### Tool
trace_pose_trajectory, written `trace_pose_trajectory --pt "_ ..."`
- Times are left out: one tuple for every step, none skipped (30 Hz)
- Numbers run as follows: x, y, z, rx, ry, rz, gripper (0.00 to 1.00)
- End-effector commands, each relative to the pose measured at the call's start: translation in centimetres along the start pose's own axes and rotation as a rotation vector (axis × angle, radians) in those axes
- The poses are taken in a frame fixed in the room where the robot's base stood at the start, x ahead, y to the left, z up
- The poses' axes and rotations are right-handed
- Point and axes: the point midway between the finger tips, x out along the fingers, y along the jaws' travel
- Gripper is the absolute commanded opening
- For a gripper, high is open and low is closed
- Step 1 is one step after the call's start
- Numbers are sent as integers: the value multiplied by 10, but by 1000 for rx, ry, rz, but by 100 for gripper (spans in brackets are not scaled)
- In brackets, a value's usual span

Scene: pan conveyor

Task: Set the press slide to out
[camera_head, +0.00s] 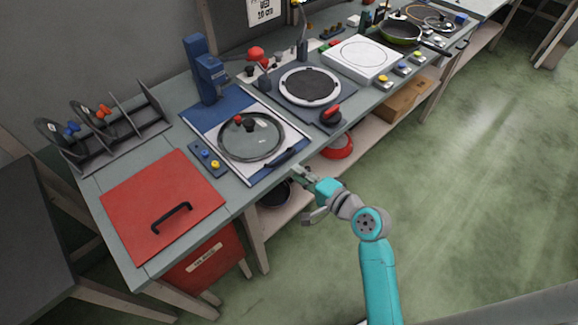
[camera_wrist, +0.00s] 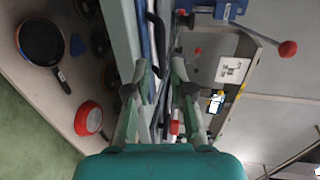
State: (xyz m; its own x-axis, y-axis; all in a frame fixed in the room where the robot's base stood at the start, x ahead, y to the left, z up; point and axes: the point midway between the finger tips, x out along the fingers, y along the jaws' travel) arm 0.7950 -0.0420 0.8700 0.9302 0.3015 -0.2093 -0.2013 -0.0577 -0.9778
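The press is a blue column (camera_head: 205,72) with a lever ending in a red ball (camera_head: 256,53). In front of it is the press slide, a blue and white plate (camera_head: 222,112) with a dark handle (camera_head: 283,158) at its front edge. A round pan or disc with a clear glass lid (camera_head: 250,138) sits on it. My gripper (camera_head: 304,194) is open and empty, just off the bench's front edge, near the handle and apart from it. In the wrist view the open fingers (camera_wrist: 158,78) point toward the bench edge, and the press's red ball (camera_wrist: 287,48) shows at the upper right.
A small button box (camera_head: 208,160) and a red lid with a black handle (camera_head: 163,205) lie left of the slide. A dark round hob (camera_head: 310,86) is to the right. Pans, one red (camera_head: 338,147), sit on the lower shelf. The floor in front is clear.

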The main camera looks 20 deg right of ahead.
Motion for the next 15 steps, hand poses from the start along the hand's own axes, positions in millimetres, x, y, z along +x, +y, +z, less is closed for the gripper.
trace_pose_trajectory --pt "-12 1 0 2 4 1 22" --pt "-17 1 -1 2 4 1 22" --pt "-24 1 -1 2 4 0 22" --pt "-29 1 -1 2 4 1 22" --pt "-34 1 -1 2 3 1 22" --pt "-39 0 -1 1 4 1 22" --pt "-42 1 -1 1 3 1 22" --pt "-45 1 -1 1 2 1 22" --pt "-48 1 -1 1 2 2 22" --pt "-50 1 -1 1 2 1 22" --pt "-52 0 -1 1 3 1 22" --pt "-54 0 -1 0 2 0 22" --pt "-54 0 0 0 1 0 22" --pt "-55 0 0 0 1 0 22" --pt "-56 0 0 0 0 0 22"
